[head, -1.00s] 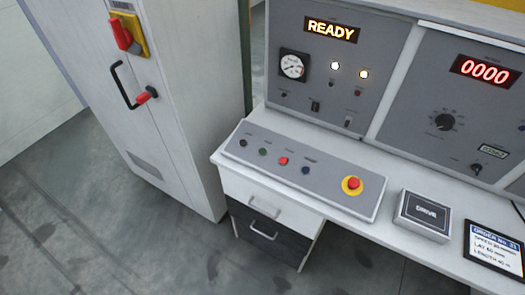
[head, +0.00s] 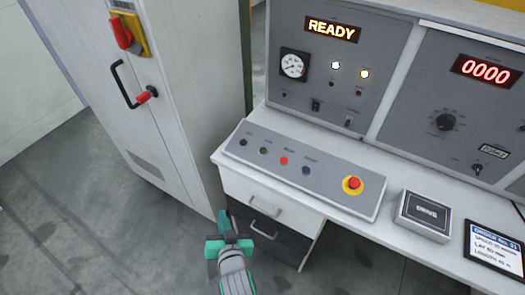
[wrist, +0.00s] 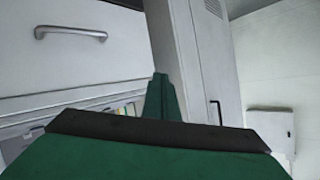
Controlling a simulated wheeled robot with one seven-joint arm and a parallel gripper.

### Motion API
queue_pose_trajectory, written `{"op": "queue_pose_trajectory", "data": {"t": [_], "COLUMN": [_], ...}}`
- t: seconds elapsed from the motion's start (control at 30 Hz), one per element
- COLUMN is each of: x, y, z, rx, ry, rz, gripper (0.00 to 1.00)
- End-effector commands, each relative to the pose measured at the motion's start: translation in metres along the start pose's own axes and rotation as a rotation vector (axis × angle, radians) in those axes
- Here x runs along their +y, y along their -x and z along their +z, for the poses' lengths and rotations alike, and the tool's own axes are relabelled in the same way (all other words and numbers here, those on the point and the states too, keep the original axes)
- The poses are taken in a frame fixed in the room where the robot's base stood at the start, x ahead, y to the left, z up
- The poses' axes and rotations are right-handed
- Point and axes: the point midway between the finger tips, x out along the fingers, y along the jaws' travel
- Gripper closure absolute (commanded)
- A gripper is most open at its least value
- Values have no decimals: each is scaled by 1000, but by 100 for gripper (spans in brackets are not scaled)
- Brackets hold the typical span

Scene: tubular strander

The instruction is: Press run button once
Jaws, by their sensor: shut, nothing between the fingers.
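A grey sloped control strip (head: 220,152) lies on the desk top. From left to right it carries a black button (head: 243,142), a green button (head: 263,151), a red button (head: 284,160) and a dark blue button (head: 306,170). Their small labels are too blurred to read for sure, so I cannot tell which is the run button by its lettering. My gripper (head: 227,218) is shut and empty, in front of the desk's drawers and below the strip in the picture, apart from the buttons. In the wrist view its closed fingers (wrist: 164,98) show, with no button in sight.
A red emergency stop (head: 354,184) on a yellow ring sits at the strip's right end. A DRIVE box (head: 425,215) and an order tablet (head: 495,249) lie further right. A white cabinet (head: 180,110) stands left. The display reads READY (head: 332,30); the counter reads 0000 (head: 485,69).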

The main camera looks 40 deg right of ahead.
Motion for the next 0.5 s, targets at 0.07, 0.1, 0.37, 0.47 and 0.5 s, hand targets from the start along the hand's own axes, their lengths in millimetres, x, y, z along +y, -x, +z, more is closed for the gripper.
{"op": "queue_pose_trajectory", "data": {"t": [0.07,0.1,0.37,0.47,0.5], "x": [6,9,37,49,54], "y": [-20,-28,-66,-73,-74], "z": [-30,-42,-134,-172,-186], "rx": [8,7,6,10,12], "ry": [-42,-62,-204,-259,-280], "rz": [33,50,163,207,223], "gripper": [100,100,100,100,100]}}
